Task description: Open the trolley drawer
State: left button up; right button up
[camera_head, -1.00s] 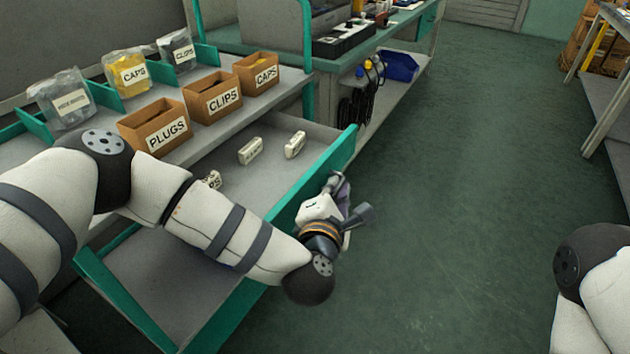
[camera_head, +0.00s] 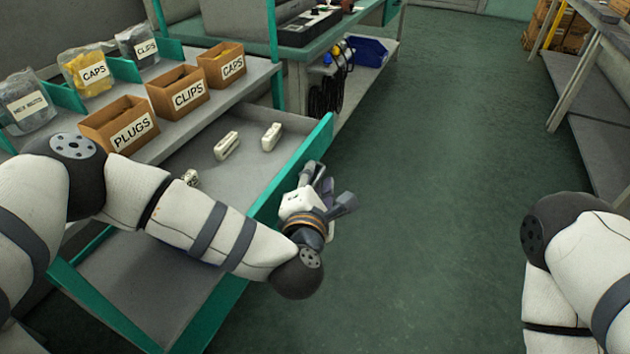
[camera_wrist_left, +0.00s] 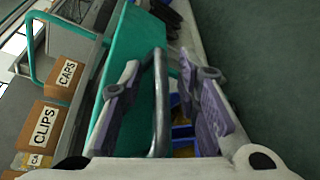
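The trolley drawer stands pulled well out, with a teal front panel (camera_head: 275,185) and a grey floor. Several small white blocks (camera_head: 227,146) lie in it. My left gripper (camera_head: 316,180) is at the outer side of the drawer front. In the left wrist view its two purple-padded fingers (camera_wrist_left: 163,100) are spread on either side of the metal bar handle (camera_wrist_left: 160,85), with gaps visible on both sides. The teal panel (camera_wrist_left: 135,50) shows behind the left finger. My left forearm hides part of the drawer. My right gripper is out of the picture.
Boxes labelled plugs (camera_head: 119,125), clips (camera_head: 178,93) and caps (camera_head: 222,66) stand on the trolley top with several labelled bags. A bench with a blue bin (camera_head: 368,50) is behind. Green floor (camera_head: 430,150) to the right is clear up to a grey table (camera_head: 592,60).

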pick_arm(q)
jog(key=v, duration=1.2)
jog(key=shift+d, duration=0.1)
jog(key=s+a+f+m+g+h+p, duration=0.3)
jog(key=s+f+m+g, duration=0.7)
jog(key=s+f+m, duration=0.75)
jog(key=s+a+m+g+y+p, duration=0.1)
jog(key=s+a+m+g+y, duration=0.2)
jog(key=s+a, duration=1.2)
jog(key=s+r+m+g, duration=0.1)
jog(key=s+m+g, duration=0.2)
jog(key=s+g, duration=0.1)
jog(key=shift+s+g+y, duration=0.2)
jog(key=shift+g+y, duration=0.1)
jog(key=shift+g, duration=0.1)
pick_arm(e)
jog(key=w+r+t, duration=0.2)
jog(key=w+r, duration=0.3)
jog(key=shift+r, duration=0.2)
pick_arm(q)
jog(key=shift+a, duration=0.1)
